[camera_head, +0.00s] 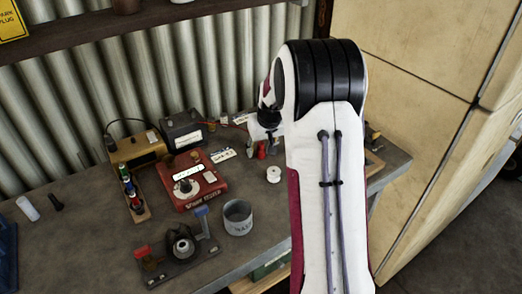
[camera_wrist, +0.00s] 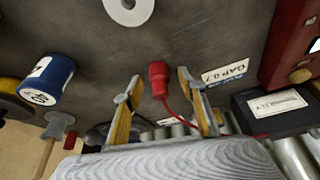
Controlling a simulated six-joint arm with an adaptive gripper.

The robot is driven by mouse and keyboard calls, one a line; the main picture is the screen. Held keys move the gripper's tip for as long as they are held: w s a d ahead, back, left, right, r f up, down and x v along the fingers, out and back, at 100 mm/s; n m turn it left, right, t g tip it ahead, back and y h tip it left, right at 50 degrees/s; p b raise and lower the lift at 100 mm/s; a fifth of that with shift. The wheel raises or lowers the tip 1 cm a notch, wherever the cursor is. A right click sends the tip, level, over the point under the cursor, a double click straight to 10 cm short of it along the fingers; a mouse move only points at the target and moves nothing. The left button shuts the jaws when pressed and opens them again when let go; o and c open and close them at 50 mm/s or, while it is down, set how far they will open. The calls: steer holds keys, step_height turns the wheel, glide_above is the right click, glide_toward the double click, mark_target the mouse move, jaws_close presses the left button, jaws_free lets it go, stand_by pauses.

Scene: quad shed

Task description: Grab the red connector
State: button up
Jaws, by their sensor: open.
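The red connector (camera_wrist: 159,72) lies on the grey workbench (camera_wrist: 195,30), with a thin red cable running from it toward the black box. In the wrist view my gripper (camera_wrist: 159,78) is open, with one finger on each side of the connector and visible gaps between. In the head view the connector (camera_head: 261,151) shows as a small red piece between the fingers of my gripper (camera_head: 261,148), partly hidden by my arm. Whether the fingertips touch the bench is not clear.
A gap label (camera_wrist: 226,73) lies beside the right finger. A black box (camera_wrist: 270,107) and the red tester (camera_head: 191,180) stand close by. A blue spool (camera_wrist: 47,80) is at the left in the wrist view. A grey tin (camera_head: 237,218) stands nearer the front.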

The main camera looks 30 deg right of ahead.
mark_target(261, 143)
stand_by(0.5)
steer(key=c, duration=1.1)
steer(key=shift+r, duration=4.95)
